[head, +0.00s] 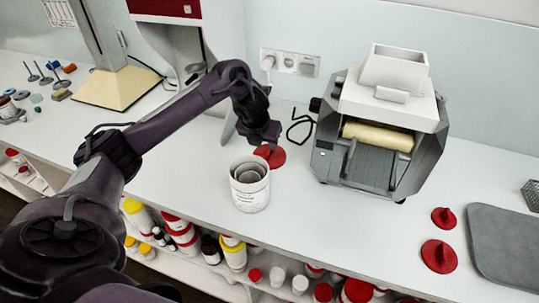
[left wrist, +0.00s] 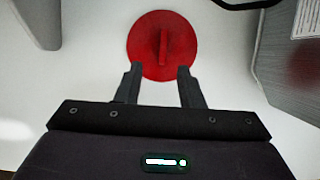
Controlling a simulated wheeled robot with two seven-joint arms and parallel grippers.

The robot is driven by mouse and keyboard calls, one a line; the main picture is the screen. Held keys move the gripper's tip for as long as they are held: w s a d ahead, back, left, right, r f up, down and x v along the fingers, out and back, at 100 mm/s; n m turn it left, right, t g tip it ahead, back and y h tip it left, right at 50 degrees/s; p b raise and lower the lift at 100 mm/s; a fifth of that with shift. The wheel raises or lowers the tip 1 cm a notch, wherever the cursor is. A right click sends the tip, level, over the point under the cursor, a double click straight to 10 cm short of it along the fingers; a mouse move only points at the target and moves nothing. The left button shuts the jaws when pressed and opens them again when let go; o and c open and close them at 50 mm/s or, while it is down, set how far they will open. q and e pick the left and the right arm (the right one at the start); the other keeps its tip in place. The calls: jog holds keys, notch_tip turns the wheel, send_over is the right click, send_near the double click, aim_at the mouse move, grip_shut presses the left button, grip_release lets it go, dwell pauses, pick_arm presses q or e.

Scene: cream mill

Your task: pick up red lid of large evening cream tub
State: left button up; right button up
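A red lid (head: 272,157) lies flat on the white counter behind an open white tub (head: 249,190). My left gripper (head: 266,144) is over this lid and partly hides it in the head view. In the left wrist view the lid (left wrist: 162,46) is a red disc with a raised bar handle. The left gripper's two fingers (left wrist: 159,75) are apart, with nothing between them but the lid's near edge beneath. The tub is open, with nested round shapes inside; its label is too small to read. My right gripper is not in view.
A grey mill with a cream roller (head: 378,136) stands right of the lid. Two more red lids (head: 439,256) (head: 443,217) lie by a grey mat (head: 508,247). A black cable (head: 300,126) lies behind the lid. A shelf of tubs is below the counter edge.

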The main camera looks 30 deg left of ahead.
aim_at(268, 152)
pick_arm(q)
jog(key=shift+w+f, duration=0.15)
jog(key=shift+f, duration=0.35)
jog(key=shift+d+f, duration=0.1)
jog(key=shift+f, duration=0.05)
jog(key=p+x, duration=0.1)
jog(key=x, duration=0.3)
jog(key=shift+w+f+p, duration=0.1)
jog(key=shift+w+p, duration=0.25)
jog(key=shift+w, duration=0.05)
jog(key=shift+w+f, duration=0.1)
jog(key=shift+f, duration=0.1)
jog(key=shift+r, duration=0.1)
jog(key=shift+c, duration=1)
grip_shut()
